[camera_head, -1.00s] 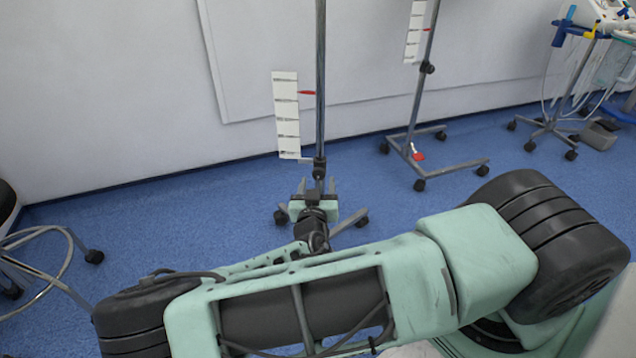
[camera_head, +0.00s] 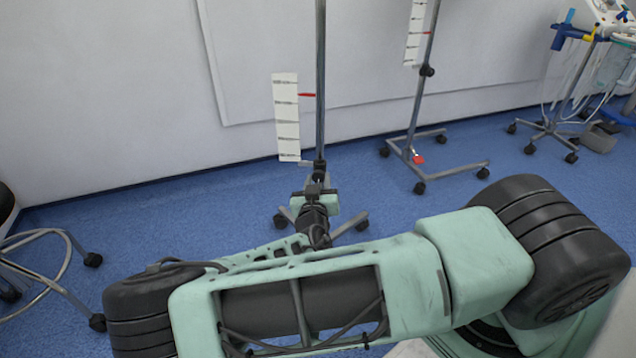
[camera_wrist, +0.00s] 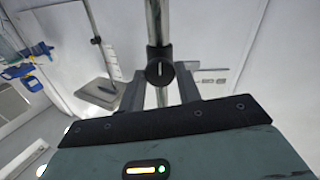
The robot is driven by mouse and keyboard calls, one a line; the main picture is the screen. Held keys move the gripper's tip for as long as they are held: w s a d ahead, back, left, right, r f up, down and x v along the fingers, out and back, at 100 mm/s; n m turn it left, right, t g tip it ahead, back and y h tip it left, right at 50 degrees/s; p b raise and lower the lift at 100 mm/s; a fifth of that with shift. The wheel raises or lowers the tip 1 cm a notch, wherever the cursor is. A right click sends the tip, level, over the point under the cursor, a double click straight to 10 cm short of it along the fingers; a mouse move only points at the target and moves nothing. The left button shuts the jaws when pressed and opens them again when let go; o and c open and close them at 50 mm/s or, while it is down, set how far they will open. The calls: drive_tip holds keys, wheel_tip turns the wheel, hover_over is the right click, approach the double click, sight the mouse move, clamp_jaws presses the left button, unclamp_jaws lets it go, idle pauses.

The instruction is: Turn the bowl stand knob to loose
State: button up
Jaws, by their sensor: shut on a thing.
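The bowl stand is a grey metal pole (camera_head: 320,80) on a wheeled base. Its knob (camera_wrist: 159,71) is a dark round piece with a pale line on its face, at the upper middle of the wrist view. My gripper (camera_wrist: 161,84) has one finger on each side of the knob and is shut on it. In the head view my gripper (camera_head: 317,190) is at the lower pole, rolled to a tilt, and hides the knob. The contact between fingertips and knob is hard to make out.
A white label strip (camera_head: 286,117) with red pointer hangs beside the pole. A second wheeled stand (camera_head: 420,110) is to the right, with a medical cart (camera_head: 590,80) beyond. A wheeled stool (camera_head: 45,260) is at the left. A pale wall stands close behind the pole.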

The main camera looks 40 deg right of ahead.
drive_tip(key=shift+n, duration=0.4)
drive_tip(key=o, duration=1)
drive_tip(key=shift+c, duration=0.2)
drive_tip(key=p+v, duration=0.3)
drive_tip(key=v, duration=1.4)
drive_tip(key=shift+a, duration=0.2)
drive_tip(key=shift+s, duration=0.15)
